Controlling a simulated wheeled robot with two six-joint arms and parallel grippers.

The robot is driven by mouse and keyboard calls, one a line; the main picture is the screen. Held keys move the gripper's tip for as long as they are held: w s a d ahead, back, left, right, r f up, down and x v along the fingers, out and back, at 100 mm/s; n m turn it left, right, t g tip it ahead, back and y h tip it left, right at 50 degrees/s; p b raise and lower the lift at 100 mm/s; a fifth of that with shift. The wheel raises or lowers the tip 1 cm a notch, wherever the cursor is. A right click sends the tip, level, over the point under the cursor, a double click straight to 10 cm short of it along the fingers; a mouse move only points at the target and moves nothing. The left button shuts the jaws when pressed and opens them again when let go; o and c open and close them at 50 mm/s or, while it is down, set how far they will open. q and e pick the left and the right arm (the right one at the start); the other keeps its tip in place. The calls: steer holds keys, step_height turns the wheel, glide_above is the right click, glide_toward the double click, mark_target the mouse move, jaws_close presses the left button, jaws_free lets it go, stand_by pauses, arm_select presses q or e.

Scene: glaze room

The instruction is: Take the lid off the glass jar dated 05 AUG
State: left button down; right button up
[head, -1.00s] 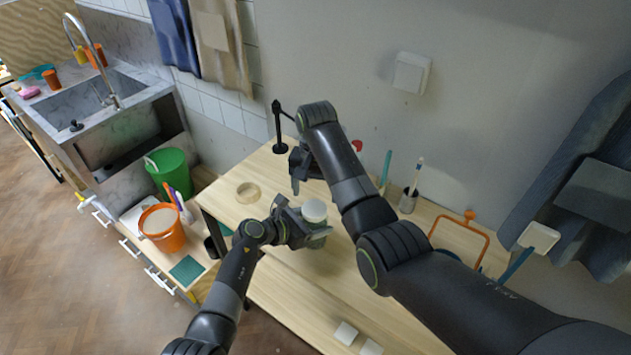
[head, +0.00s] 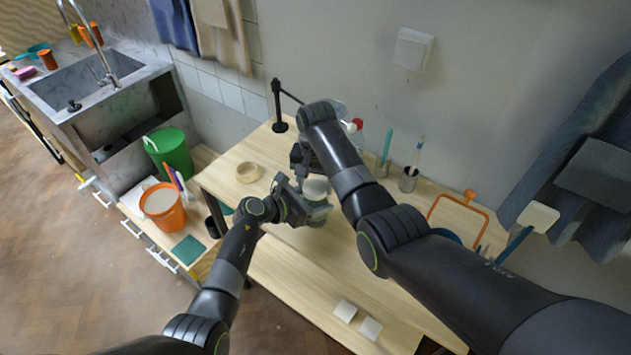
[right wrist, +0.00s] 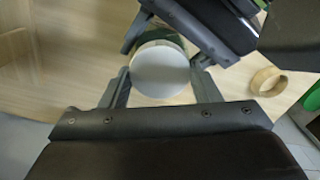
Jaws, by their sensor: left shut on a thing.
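The glass jar (head: 317,217) with a pale round lid (head: 316,188) stands upright on the wooden table in the head view. I cannot read a date on it. My left gripper (head: 303,207) is shut on the jar's side below the lid. My right gripper (head: 304,168) is at the lid, partly hidden by its own arm. In the right wrist view the lid (right wrist: 160,70) lies between the two fingers of the right gripper (right wrist: 161,80), which look open with narrow gaps beside it. The jar's body is mostly hidden there.
A dark stand (head: 279,105), a cup with a brush (head: 408,180) and an orange-framed tool (head: 460,208) are along the back. Two white blocks (head: 345,311) lie on the lower board.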

arm_select(q)
steer(key=shift+w+r, duration=0.1)
arm_select(e)
steer(key=shift+c, duration=0.7)
steer(key=shift+d+n, duration=0.1)
steer(key=shift+n, duration=0.6)
arm_select(q)
steer(key=shift+a, duration=0.1)
arm_select(e)
steer(key=shift+r, duration=0.1)
steer(key=shift+r, duration=1.05)
